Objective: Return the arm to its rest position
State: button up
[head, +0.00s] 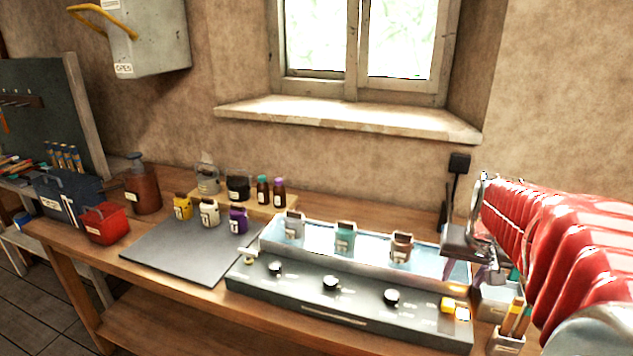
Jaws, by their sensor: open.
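My arm (562,240), with its red ribbed cover, reaches in from the right edge. My gripper (472,245) is at its far end, a grey metal part by the right end of the water-bath unit. It is open, and I see nothing held in it. The arm hides part of the bench and wall behind it. Its fingertips are small and hard to make out here.
The wooden bench (185,318) carries a long unit (310,290) with knobs and several small containers, a dark mat (170,255), jars and a red box (105,223). A pencil cup (506,343) stands below the arm. A window sill (340,118) juts out behind.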

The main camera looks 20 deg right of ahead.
jog(key=s+a+n+t+y, duration=0.1)
jog(key=s+a+n, duration=0.2)
jog(key=a, duration=1.1)
jog(key=s+a+n+y, duration=0.1)
jog(key=s+a+n, duration=0.2)
jog(key=s+a, duration=0.4)
jog(key=a, duration=0.6)
jog(key=shift+s+a+r+n+t+y, duration=0.15)
jog(key=shift+a+r+n+t+y, duration=0.15)
jog(key=shift+a+r+n+t, duration=0.1)
jog(key=shift+c, duration=0.7)
jog(key=shift+c, duration=0.6)
jog(key=shift+d, duration=0.1)
